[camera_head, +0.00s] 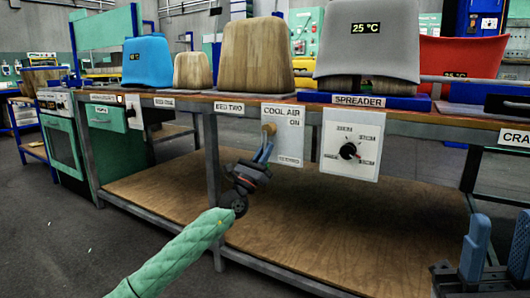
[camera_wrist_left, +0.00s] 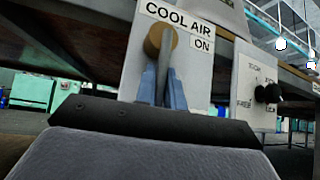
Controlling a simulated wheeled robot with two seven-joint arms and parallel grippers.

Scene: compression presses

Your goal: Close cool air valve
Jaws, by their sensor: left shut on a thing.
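The cool air valve has a brass-coloured round hub (camera_head: 269,129) on a white panel (camera_head: 290,146) labelled COOL AIR and ON, on the bench front. In the left wrist view a grey lever (camera_wrist_left: 167,68) hangs from the hub (camera_wrist_left: 153,40), pointing nearly straight down. My left gripper (camera_head: 264,150) is below the hub, its blue fingers shut on the lever; it also shows in the left wrist view (camera_wrist_left: 163,85). The fingers hide the lever's lower part. My right gripper (camera_head: 498,235) is at the lower right, fingers apart and empty, away from the valve.
A second white panel with a black dial (camera_head: 348,151) is right of the valve, under the SPREADER label (camera_head: 358,100). A bench leg (camera_head: 211,160) stands left of the valve. The wooden lower shelf (camera_head: 310,235) is bare. Padded forms, including a blue one (camera_head: 147,62), stand on top.

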